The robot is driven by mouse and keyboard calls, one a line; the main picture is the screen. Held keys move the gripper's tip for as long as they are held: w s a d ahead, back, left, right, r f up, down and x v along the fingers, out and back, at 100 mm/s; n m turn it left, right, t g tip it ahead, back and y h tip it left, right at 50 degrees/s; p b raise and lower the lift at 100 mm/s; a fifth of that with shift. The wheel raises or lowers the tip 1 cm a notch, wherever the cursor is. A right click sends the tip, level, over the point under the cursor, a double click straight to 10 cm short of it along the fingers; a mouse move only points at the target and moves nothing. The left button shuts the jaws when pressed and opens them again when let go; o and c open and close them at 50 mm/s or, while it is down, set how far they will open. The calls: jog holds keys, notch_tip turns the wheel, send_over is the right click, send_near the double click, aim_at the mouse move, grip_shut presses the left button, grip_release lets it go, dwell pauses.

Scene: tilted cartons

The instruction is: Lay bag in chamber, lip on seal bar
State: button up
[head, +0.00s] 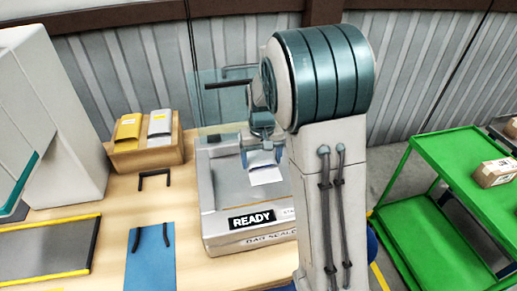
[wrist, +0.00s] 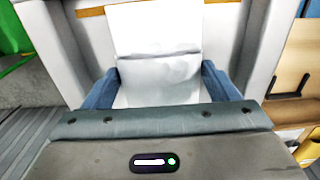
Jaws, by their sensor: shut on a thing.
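The bag sealer (head: 215,232) is a grey box with a READY sign on its front, standing on the wooden table. Its clear lid (head: 225,90) is raised at the back. My gripper (head: 262,157) is over the chamber and shut on a pale bag (head: 266,176). The bag hangs below the fingers, over the chamber floor. In the wrist view, the bag (wrist: 155,40) lies between my two blue fingers, with a crease across it. I cannot tell whether it touches the floor. The seal bar is not clearly visible; my arm covers the sealer's right side.
A cardboard bin (head: 150,157) with yellow and silver pouches stands behind left. A black handle (head: 154,174), a blue panel (head: 150,268) and a yellow-edged grey tray (head: 45,250) are on the table (head: 105,203). A green cart (head: 430,215) carrying a carton (head: 494,173) stands right.

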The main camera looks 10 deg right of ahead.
aim_at(261, 189)
jog(key=shift+s+f+b, duration=0.15)
jog(key=shift+f+b, duration=0.25)
jog(key=shift+f, duration=0.1)
jog(key=shift+f+b, duration=3.25)
jog(key=shift+f, duration=1.4)
jog(key=shift+f, duration=0.2)
jog(key=o, duration=0.9)
jog(key=shift+c, duration=0.8)
jog(key=shift+r+p, duration=3.1)
jog(key=shift+r, duration=1.45)
